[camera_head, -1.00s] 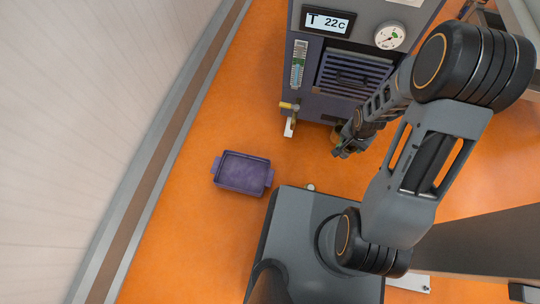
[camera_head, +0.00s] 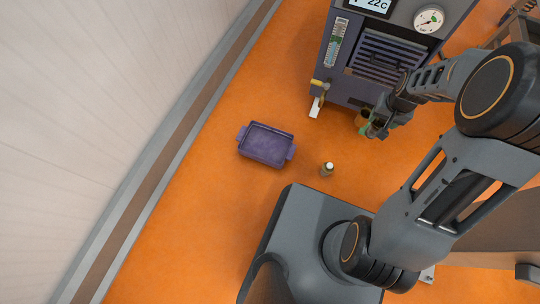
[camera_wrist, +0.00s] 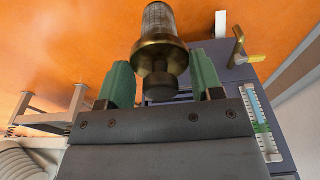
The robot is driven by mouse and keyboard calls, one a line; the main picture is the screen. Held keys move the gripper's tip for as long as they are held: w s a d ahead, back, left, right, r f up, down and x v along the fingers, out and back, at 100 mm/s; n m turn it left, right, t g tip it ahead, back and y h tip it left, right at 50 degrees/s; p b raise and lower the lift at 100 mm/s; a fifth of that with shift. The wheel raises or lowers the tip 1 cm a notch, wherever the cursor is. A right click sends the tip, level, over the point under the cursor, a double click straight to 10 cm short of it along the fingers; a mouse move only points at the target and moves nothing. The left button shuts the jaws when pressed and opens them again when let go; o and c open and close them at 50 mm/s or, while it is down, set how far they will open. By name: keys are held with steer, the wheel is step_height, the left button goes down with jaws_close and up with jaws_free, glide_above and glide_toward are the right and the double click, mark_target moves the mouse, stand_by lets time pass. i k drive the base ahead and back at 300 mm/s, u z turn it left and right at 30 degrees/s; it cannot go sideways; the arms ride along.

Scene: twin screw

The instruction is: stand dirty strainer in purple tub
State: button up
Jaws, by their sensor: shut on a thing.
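The strainer (camera_wrist: 158,40), a brass-collared piece with a pale mesh cylinder and a dark stub, sits between the green fingers of my gripper (camera_wrist: 162,80) in the wrist view. In the head view my gripper (camera_head: 370,131) is in front of the machine's lower right part, and the strainer (camera_head: 361,118) shows there as a small brownish shape. Whether it is dirty is too small to tell. The purple tub (camera_head: 267,144) lies on the orange floor, well left of my gripper. Its visible inside looks empty.
The grey machine (camera_head: 340,75) with gauge (camera_head: 429,20) and grille stands at the back; a yellow-handled valve (camera_head: 318,85) juts from its left front. A small brownish object with a pale top (camera_head: 327,169) stands on the floor right of the tub. A wall runs along the left.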

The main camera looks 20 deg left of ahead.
mark_target(272, 147)
steer(key=u, duration=0.05)
steer(key=k, duration=0.6)
steer(key=u, duration=2.95)
steer(key=i, duration=1.1)
steer(key=z, duration=2.15)
steer(key=i, duration=0.5)
steer(key=u, duration=0.05)
